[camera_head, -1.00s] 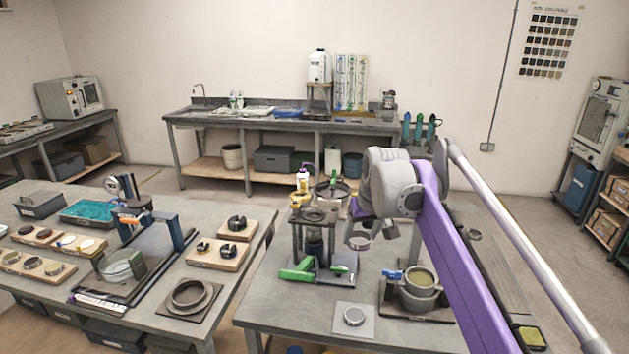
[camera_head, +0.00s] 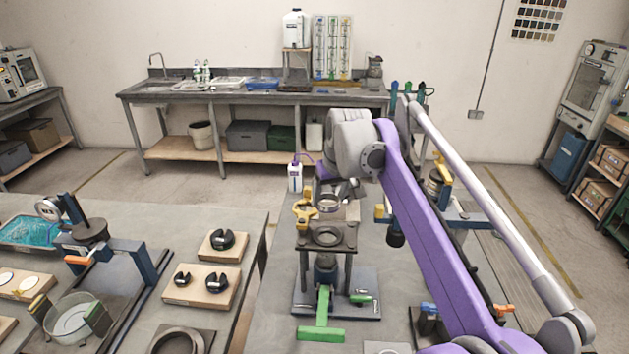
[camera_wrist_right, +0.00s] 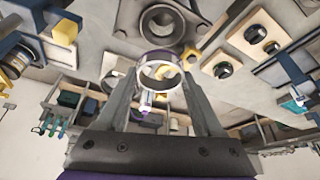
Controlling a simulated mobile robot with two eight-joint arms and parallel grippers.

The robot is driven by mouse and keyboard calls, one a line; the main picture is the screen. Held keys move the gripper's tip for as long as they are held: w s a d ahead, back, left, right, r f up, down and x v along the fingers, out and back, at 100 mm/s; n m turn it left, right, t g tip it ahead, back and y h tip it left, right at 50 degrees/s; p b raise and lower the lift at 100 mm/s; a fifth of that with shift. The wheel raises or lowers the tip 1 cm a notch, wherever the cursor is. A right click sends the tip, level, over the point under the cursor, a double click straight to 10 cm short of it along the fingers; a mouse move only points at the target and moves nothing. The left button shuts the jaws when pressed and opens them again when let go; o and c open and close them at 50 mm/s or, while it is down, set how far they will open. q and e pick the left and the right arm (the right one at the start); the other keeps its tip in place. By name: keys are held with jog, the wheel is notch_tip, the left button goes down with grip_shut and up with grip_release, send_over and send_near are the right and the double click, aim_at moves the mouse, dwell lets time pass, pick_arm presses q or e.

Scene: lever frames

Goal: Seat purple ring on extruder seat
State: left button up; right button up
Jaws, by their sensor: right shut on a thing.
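The ring is pale silvery metal with a slight purple tint. My right gripper (camera_head: 326,198) is shut on the ring (camera_head: 328,203), which shows between the two fingers in the right wrist view (camera_wrist_right: 160,73). The extruder (camera_head: 325,268) is a grey stand with a green handle. Its seat (camera_head: 327,237) is a dark round collar on the top plate, and it also shows in the right wrist view (camera_wrist_right: 162,24). The held ring is above and slightly behind the seat in the head view, apart from it. My left gripper is not in view.
A yellow clamp-like part (camera_head: 304,213) is close to the left of the ring. A white bottle (camera_head: 295,176) with a purple cap stands behind. Wooden blocks with dark collars (camera_head: 222,240) are on the left table. My right arm hides part of the right table.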

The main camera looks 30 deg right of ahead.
aim_at(329, 211)
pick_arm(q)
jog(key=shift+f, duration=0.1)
pick_arm(e)
jog(key=shift+f, duration=0.1)
notch_tip(329, 211, down, 4)
jog(key=b, duration=0.2)
jog(key=shift+s+b, duration=0.15)
jog(key=shift+b, duration=0.2)
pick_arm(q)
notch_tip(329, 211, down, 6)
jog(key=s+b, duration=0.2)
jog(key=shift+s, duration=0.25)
pick_arm(e)
jog(key=shift+f, duration=2.2)
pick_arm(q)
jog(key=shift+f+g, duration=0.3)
pick_arm(e)
jog(key=shift+f, duration=0.5)
